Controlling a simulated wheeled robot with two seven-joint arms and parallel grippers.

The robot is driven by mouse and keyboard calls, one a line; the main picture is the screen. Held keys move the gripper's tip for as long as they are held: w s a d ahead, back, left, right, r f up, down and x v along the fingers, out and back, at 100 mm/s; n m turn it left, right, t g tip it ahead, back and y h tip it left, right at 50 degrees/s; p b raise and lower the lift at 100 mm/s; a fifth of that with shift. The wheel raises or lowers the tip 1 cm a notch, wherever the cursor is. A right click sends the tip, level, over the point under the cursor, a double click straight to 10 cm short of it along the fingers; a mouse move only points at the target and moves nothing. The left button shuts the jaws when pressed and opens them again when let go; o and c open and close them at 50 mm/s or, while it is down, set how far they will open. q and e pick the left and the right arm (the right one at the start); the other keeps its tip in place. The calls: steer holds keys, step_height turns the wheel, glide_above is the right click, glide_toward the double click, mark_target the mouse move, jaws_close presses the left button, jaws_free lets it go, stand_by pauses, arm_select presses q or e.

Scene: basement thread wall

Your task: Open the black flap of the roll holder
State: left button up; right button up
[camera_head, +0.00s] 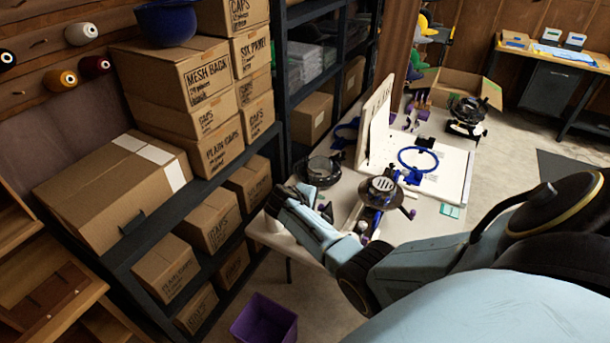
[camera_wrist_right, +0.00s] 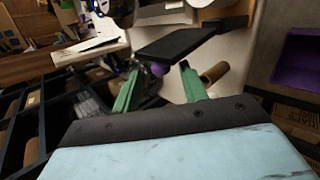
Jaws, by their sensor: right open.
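A flat black flap (camera_wrist_right: 176,44) shows in the right wrist view, tilted, just beyond my fingertips. A brown cardboard roll (camera_wrist_right: 214,72) lies beside the right-hand finger. Behind my fingers is a purple knob (camera_wrist_right: 157,69), partly hidden. My right gripper (camera_wrist_right: 159,68) is open, its two green fingers spread and nothing seen between them. In the head view my right gripper (camera_head: 276,204) is at the near left edge of the white table, seen from behind. The flap cannot be made out there. My left gripper is not in view.
The white table (camera_head: 425,220) carries a dark round device (camera_head: 381,189), a blue hoop (camera_head: 418,159) and an upright white board (camera_head: 376,122). Shelves with cardboard boxes (camera_head: 215,220) stand close on the left. A purple bin (camera_head: 264,320) is on the floor.

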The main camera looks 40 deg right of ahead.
steer(key=p+v, duration=0.1)
steer(key=v, duration=0.8)
steer(key=shift+s+a, duration=0.1)
steer(key=s+a+f+n+y+b, duration=0.1)
steer(key=s+a+f+y+b, duration=0.3)
steer(key=f, duration=0.6)
steer(key=s+a+f+h+b, duration=0.1)
steer(key=s+f, duration=0.4)
steer(key=f, duration=0.5)
steer(key=s+a+f+n+y+b, duration=0.1)
steer(key=s+a+f+y+b, duration=0.3)
steer(key=f, duration=0.6)
steer(key=s+a+f+m+b, duration=0.1)
steer(key=s+a+f+b, duration=0.1)
steer(key=s+f, duration=0.4)
steer(key=s+a+f+m+y+b, duration=0.1)
steer(key=s+f, duration=0.6)
steer(key=s, duration=0.8)
steer(key=s+a+f+m+y+b, duration=0.1)
steer(key=s+a+f+m+b, duration=0.1)
steer(key=s+f, duration=0.5)
steer(key=s, duration=0.3)
steer(key=shift+s+a+b, duration=0.15)
steer(key=shift+a+b, duration=0.15)
